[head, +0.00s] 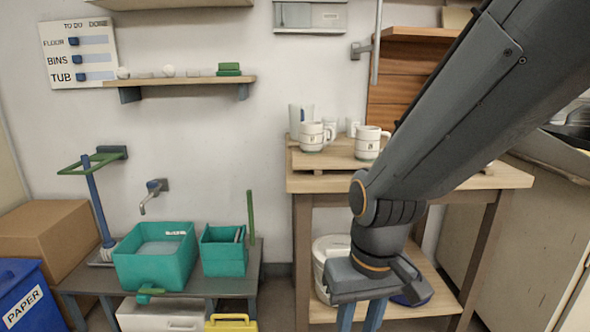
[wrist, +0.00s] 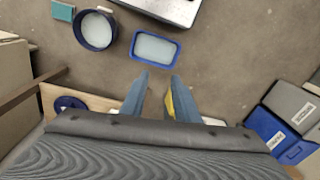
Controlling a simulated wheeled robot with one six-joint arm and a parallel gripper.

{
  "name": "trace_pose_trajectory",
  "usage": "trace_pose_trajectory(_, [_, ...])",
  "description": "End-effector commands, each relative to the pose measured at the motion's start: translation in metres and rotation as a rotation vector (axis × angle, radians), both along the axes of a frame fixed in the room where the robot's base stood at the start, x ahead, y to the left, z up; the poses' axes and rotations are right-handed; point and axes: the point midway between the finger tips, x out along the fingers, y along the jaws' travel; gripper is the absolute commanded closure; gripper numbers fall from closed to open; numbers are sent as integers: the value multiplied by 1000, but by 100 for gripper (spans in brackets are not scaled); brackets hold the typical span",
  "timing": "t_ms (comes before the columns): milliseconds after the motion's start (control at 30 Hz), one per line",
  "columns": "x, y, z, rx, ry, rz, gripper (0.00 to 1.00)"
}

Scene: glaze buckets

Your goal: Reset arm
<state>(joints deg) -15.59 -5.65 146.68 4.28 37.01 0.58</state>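My gripper (head: 360,318) points down in front of the wooden workbench (head: 460,180) in the head view, its fingertips cut off by the bottom edge. My arm reaches in from the upper right and hides part of the bench. In the wrist view my gripper (wrist: 159,88) shows two blue fingers set apart, with bare floor between the tips. It holds nothing. A small yellow patch (wrist: 169,104) shows beside the right finger; I cannot tell whether it is near or far below.
White mugs (head: 368,143) stand on the bench top. Left are a teal basin (head: 156,270), a teal bin (head: 223,258) and a blue paper bin (head: 30,300).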

Motion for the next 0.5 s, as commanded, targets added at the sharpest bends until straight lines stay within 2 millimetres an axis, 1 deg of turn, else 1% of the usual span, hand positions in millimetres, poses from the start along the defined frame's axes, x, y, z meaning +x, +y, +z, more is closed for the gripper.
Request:
trace_pose_trajectory(33, [-3, -9, 18, -5, 4, -22, 72])
trace_pose_trajectory(100, [-5, -20, 31, -11, 6, -47, 72])
trace_pose_trajectory(300, [-11, -50, 66, -27, 16, -120, 72])
trace_pose_trajectory(500, [-18, -77, 95, -40, 23, -180, 72])
